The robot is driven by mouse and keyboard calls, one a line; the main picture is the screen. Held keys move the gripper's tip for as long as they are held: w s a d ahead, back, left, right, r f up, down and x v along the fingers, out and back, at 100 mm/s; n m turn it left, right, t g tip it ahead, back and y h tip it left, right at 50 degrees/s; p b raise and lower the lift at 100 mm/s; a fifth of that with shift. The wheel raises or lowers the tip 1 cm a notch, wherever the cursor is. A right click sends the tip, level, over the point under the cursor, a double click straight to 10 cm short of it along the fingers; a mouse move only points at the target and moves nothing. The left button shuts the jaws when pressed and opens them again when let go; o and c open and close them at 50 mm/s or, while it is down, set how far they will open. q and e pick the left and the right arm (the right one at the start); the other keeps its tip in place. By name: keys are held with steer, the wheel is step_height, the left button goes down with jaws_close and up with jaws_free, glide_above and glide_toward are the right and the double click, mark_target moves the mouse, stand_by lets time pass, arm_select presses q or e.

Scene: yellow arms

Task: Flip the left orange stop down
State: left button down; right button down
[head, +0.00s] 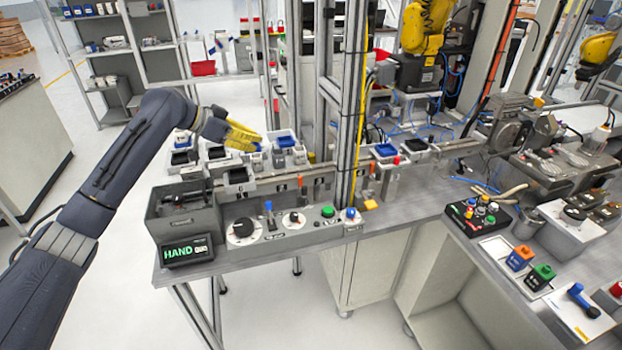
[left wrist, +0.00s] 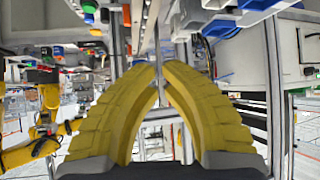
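The left orange stop (head: 300,183) is a small upright orange tab on the rail at the front of the conveyor in the head view. A second orange stop (head: 372,169) stands farther right, just past the metal post. My left gripper (head: 258,140) has yellow fingers and is above the trays on the conveyor, behind and left of the left stop and apart from it. In the left wrist view, its two fingers (left wrist: 160,68) curve together with their tips nearly meeting, and nothing is visibly held. I cannot make out the left stop clearly there. My right gripper is not in view.
A tall metal post (head: 347,120) rises right of the left stop. Black trays (head: 240,178) and blue-topped parts sit on the conveyor. A control panel with knobs (head: 242,228) and a grey bin (head: 182,212) with a HAND display are in front.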

arm_select(q)
steer(key=s+d+m+g, duration=0.3)
steer(key=s+d, duration=0.2)
steer(key=d, duration=0.2)
steer(key=shift+s+d+r, duration=0.15)
steer(key=shift+s+r, duration=0.15)
steer(key=shift+r, duration=0.1)
glide_above(304, 187)
steer(key=f, duration=0.7)
steer(key=shift+d+f, duration=0.2)
steer(key=shift+d, duration=0.05)
steer(key=shift+a+f, duration=0.2)
steer(key=shift+f, duration=1.65)
steer(key=shift+f, duration=1.4)
steer(key=shift+r, duration=0.1)
